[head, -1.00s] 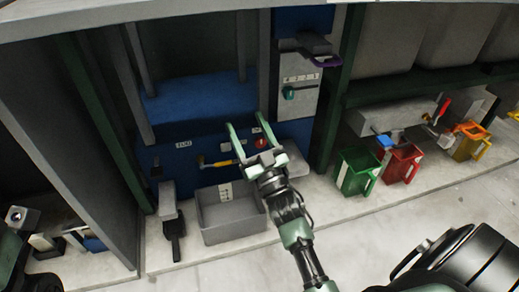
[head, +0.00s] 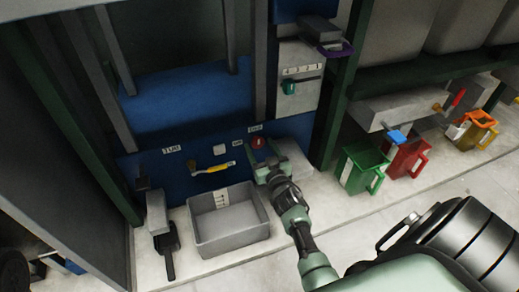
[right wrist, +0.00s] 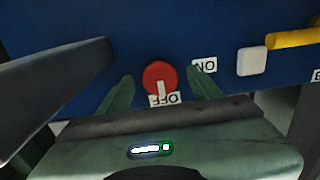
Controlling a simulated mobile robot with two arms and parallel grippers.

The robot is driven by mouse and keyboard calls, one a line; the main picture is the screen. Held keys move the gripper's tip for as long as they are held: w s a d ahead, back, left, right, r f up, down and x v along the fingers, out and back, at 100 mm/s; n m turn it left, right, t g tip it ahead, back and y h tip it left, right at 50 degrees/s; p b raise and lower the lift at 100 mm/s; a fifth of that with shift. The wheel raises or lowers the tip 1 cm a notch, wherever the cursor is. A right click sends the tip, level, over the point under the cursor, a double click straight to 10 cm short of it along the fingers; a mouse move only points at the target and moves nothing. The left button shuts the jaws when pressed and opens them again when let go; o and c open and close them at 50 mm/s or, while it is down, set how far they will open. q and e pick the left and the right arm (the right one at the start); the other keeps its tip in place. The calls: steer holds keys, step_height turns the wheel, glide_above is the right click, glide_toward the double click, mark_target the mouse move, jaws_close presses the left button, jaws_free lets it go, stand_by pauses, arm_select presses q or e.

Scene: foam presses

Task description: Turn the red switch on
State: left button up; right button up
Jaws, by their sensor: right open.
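The red switch (head: 257,142) is a round knob on the blue press panel (head: 190,135). In the right wrist view the red switch (right wrist: 160,76) has a pale pointer directed at the upside-down OFF label (right wrist: 164,99). The ON label (right wrist: 205,66) is to its right there. My right gripper (head: 263,152) is open in front of the panel. In the right wrist view its green fingers (right wrist: 160,88) stand on either side of the knob, with gaps, and hold nothing. I cannot tell how far the fingertips are from the panel. My left gripper is not in view.
A yellow-handled lever (head: 215,168) and a white button (head: 219,149) sit left of the switch. A grey bin (head: 228,240) stands below them. A grey box (head: 292,160) is just right of my gripper. Green (head: 357,172) and red (head: 408,160) jugs stand farther right.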

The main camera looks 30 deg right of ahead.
steer(key=shift+w, duration=0.4)
steer(key=c, duration=1.3)
steer(key=shift+c, duration=0.2)
